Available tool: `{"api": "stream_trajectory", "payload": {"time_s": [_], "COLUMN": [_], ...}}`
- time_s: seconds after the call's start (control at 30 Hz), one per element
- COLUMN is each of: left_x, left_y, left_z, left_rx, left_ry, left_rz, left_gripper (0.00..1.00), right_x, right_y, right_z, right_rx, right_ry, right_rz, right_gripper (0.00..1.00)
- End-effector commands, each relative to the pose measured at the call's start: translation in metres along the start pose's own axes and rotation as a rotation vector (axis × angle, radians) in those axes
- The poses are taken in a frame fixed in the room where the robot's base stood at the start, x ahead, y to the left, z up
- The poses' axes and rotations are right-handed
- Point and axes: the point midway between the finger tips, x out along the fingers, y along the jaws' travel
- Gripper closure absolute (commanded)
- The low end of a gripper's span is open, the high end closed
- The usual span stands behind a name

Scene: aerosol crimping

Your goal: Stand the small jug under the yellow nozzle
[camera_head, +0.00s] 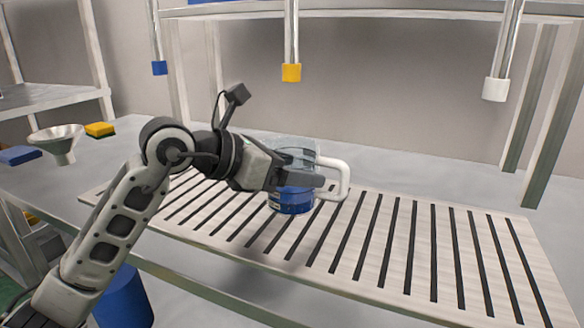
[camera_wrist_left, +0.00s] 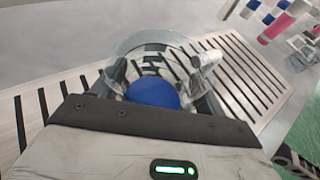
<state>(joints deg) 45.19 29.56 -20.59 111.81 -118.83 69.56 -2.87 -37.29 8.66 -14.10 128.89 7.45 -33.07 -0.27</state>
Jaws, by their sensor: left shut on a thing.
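The small jug (camera_head: 291,203) is clear with a blue lower part and a white handle on its right side. It is upright over the slatted grate, below the yellow nozzle (camera_head: 291,72); I cannot tell whether its base touches the slats. My left gripper (camera_head: 305,182) is shut on the jug, with its fingers across the jug's middle. In the left wrist view the clear rim and blue inside of the jug (camera_wrist_left: 152,93) show between the fingers. My right gripper is in neither view.
A blue nozzle (camera_head: 159,68) hangs to the left and a white nozzle (camera_head: 496,89) to the right. The slatted grate (camera_head: 400,245) is bare on the right. A funnel (camera_head: 57,143), a yellow sponge (camera_head: 100,129) and a blue sponge (camera_head: 19,155) are at the far left.

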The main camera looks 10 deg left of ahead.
Motion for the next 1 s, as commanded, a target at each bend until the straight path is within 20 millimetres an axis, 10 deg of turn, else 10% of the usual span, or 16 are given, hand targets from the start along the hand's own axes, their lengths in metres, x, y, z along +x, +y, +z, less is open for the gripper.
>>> {"api": "stream_trajectory", "payload": {"time_s": [0.27,0.3,0.37,0.73,1.0], "left_x": [0.002,0.001,0.001,-0.001,-0.053], "left_y": [0.0,0.0,0.0,0.0,0.002], "left_z": [-0.004,-0.004,-0.004,0.003,0.0], "left_rx": [0.001,0.0,0.0,0.0,0.002], "left_ry": [-0.001,0.0,0.0,-0.001,0.001], "left_rz": [0.0,0.0,0.0,0.0,0.005], "left_gripper": [0.54,0.16,0.05,0.05,0.05], "right_x": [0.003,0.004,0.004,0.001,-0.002], "right_y": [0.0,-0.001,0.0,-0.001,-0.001], "right_z": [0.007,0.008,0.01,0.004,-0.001], "right_rx": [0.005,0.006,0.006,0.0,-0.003], "right_ry": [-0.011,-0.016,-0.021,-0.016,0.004], "right_rz": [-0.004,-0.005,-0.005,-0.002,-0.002], "right_gripper": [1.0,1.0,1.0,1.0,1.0]}}
